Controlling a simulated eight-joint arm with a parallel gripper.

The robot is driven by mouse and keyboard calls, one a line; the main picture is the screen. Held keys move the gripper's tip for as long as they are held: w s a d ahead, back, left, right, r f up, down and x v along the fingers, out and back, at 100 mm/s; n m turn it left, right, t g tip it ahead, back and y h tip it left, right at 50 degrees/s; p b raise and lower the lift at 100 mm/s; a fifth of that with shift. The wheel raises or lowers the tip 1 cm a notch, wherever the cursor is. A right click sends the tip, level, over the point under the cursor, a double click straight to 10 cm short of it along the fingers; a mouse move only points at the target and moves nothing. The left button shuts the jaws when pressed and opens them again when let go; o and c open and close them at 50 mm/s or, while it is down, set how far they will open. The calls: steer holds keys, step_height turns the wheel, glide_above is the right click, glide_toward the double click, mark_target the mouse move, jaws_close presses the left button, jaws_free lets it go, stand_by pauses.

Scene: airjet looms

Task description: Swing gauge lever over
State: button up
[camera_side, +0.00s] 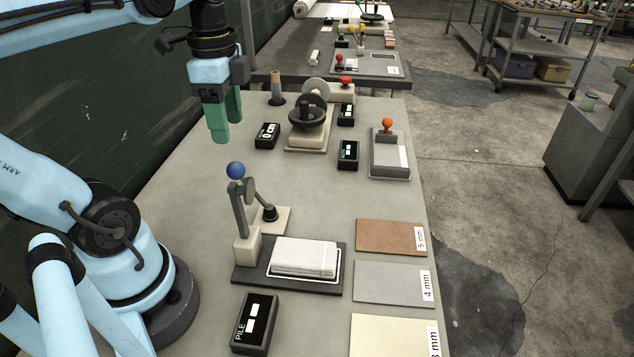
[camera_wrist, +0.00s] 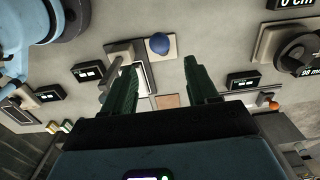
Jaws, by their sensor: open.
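The gauge lever stands upright on a cream post in the side view, topped by a blue ball (camera_side: 236,170); the ball also shows in the wrist view (camera_wrist: 159,43). A dark round foot (camera_side: 269,213) on its side arm is over a cream pad (camera_side: 283,220), beyond the cloth. A folded white cloth pile (camera_side: 303,257) lies on the dark base plate (camera_side: 253,276), with no foot on it. My gripper (camera_side: 224,122), with green fingers, is open and empty, above and beyond the blue ball, apart from it. Its fingers (camera_wrist: 160,88) also show in the wrist view.
A display marked PILE (camera_side: 255,322) stands at the near edge. Brown (camera_side: 388,237), grey (camera_side: 390,284) and cream (camera_side: 392,336) thickness plates lie to the right. A dark handwheel (camera_side: 309,112), small displays and an orange-knobbed block (camera_side: 389,150) stand farther back. Bare tabletop separates these from the gauge.

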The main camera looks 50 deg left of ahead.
mark_target(234, 163)
steer(key=shift+f, duration=4.3)
steer(key=shift+f, duration=0.1)
steer(key=c, duration=0.8)
